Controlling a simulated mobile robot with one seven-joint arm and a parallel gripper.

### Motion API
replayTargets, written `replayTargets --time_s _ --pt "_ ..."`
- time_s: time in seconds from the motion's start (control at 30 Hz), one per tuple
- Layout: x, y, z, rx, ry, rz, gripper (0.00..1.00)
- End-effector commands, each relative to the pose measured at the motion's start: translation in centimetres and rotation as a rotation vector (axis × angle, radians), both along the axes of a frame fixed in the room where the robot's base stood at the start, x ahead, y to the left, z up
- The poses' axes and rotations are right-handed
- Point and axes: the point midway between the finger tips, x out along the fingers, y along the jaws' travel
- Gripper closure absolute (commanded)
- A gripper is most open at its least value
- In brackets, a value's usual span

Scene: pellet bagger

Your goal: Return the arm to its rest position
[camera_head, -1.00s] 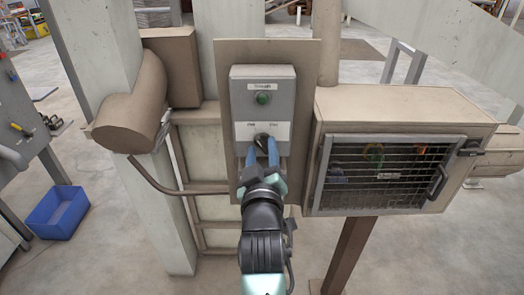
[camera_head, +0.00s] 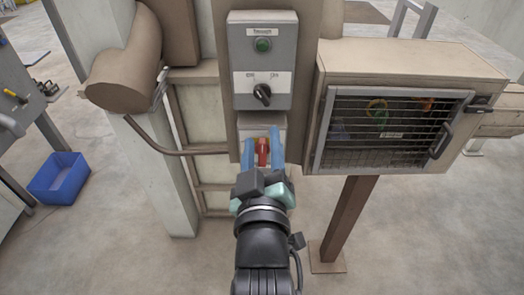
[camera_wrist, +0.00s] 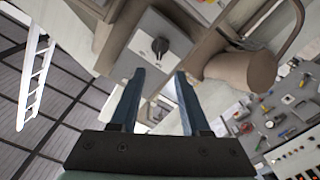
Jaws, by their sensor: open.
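My gripper (camera_head: 263,150) is open, with its two blue fingers pointing up and away from me in the head view. It is below the grey control box (camera_head: 262,60).
A beige cabinet with a mesh door (camera_head: 390,130) stands to the right on a brown post (camera_head: 348,220). A bent pipe (camera_head: 175,148) and a pale column (camera_head: 150,130) are to the left. A blue bin (camera_head: 59,178) sits on the floor at left.

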Motion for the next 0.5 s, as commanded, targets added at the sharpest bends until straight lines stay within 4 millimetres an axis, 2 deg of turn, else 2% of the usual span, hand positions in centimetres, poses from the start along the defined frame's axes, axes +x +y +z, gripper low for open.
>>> replayTargets --time_s 0.17,0.5 --pt "-0.87 0.01 0.02 -0.001 0.000 0.000 0.54" --pt "-0.89 0.00 0.04 -0.001 0.000 0.000 0.54"
